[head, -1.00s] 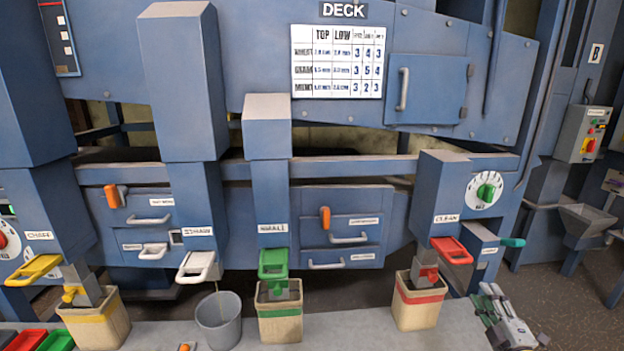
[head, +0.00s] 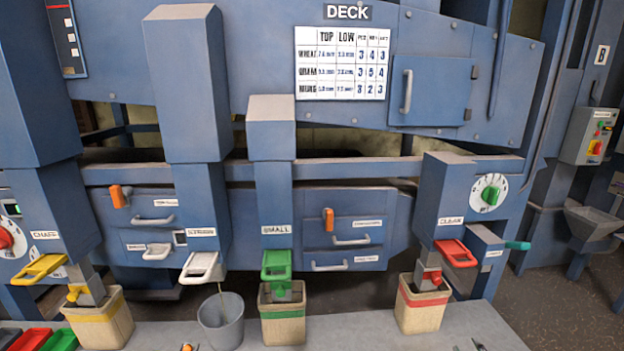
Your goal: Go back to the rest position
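Only a small grey bit of what looks like my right gripper (head: 477,346) shows at the bottom edge, right of centre, over the front of the grey table. Its fingers are cut off, so I cannot tell whether it is open or holds anything. My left gripper is not in view. The blue machine stands ahead with a yellow chute handle (head: 40,269), a white one (head: 200,266), a green one (head: 276,264) and a red one (head: 455,252).
Sacks stand under the yellow (head: 103,325), green (head: 283,325) and red (head: 421,312) handles. A grey bucket (head: 221,325) stands under the white one. Coloured trays (head: 30,340) lie at the lower left. The grey table (head: 360,330) is clear between the green and red sacks.

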